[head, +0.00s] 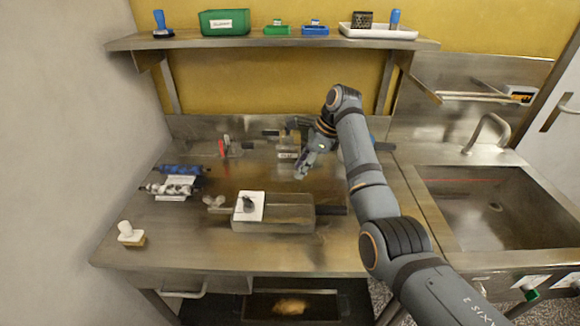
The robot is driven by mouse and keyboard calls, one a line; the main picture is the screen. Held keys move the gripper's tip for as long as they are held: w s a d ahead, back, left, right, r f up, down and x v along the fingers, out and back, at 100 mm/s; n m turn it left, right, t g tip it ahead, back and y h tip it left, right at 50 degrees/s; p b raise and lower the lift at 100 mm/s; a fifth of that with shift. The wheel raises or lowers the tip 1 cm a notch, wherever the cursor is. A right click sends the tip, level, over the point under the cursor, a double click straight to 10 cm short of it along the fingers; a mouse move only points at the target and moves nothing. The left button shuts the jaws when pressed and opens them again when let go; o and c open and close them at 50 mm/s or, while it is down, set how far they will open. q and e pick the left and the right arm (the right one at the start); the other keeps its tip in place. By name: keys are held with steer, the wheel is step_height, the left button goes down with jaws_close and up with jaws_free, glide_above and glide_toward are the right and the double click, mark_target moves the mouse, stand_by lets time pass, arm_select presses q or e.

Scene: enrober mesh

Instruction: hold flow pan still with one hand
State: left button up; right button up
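My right gripper (303,167) hangs over the back middle of the steel table, its fingers pointing down and left. It is small in view, and I cannot tell whether it is open or shut. My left gripper is not in view. No label marks the flow pan. A low steel box-shaped unit (290,218) stands at the table's front middle, with a white card and a dark object on its left part. A dark shallow tray (255,306) with a tan patch in it sits below the table's front edge. My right gripper is behind the box and appears apart from it.
Rollers (168,189) lie on the table (165,235) at left, and a white-handled brush (130,234) stands at the front left corner. Small items stand at the back. A shelf (270,41) with bins overhangs the back. A sink (490,215) is at right. The front right tabletop looks clear.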

mark_target(275, 195)
steer(key=shift+g, duration=0.3)
steer(key=a+f, duration=0.2)
steer(key=f, duration=0.1)
steer(key=s+a+f, duration=0.1)
steer(key=a+f, duration=0.5)
steer(key=f, duration=0.1)
steer(key=shift+s, duration=0.35)
steer(key=shift+c, duration=0.2)
jaws_close()
